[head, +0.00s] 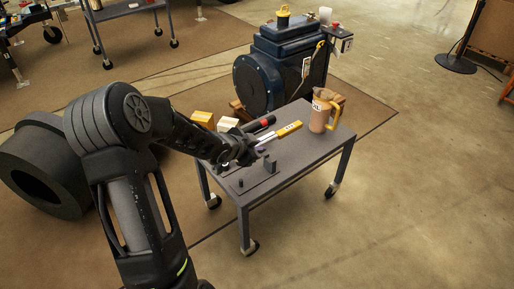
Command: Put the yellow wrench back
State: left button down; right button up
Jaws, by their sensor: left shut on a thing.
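The yellow wrench (288,132) has a yellow handle with dark marks and a silvery end. My left gripper (252,148) is shut on its silvery end, and the yellow handle points away to the right. The wrench shows over the top of the grey wheeled cart (312,151); I cannot tell how far above the surface it is. My dark left arm comes in from the left and hides the cart's left part. My right gripper is not in view.
A tan jug (319,116) with a yellow handle stands at the cart's right rear. A black cylinder with a red band (262,124) and small boxes (227,124) are at the back left. A dark bracket (270,165) stands at the front. A blue machine (285,62) is behind.

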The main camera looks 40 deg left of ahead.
pick_arm(q)
jog(key=shift+r, duration=0.1)
notch_tip(320, 180, down, 7)
jog(key=b, duration=0.5)
jog(key=shift+b, duration=0.35)
jog(key=shift+w+r+p, duration=0.1)
jog(key=shift+r+p, duration=0.2)
jog(key=shift+r, duration=0.1)
jog(key=shift+f, duration=0.15)
dwell(0.3)
jog(key=shift+f+b, duration=0.95)
jog(key=shift+f, duration=0.35)
jog(key=c, duration=1.3)
grip_release()
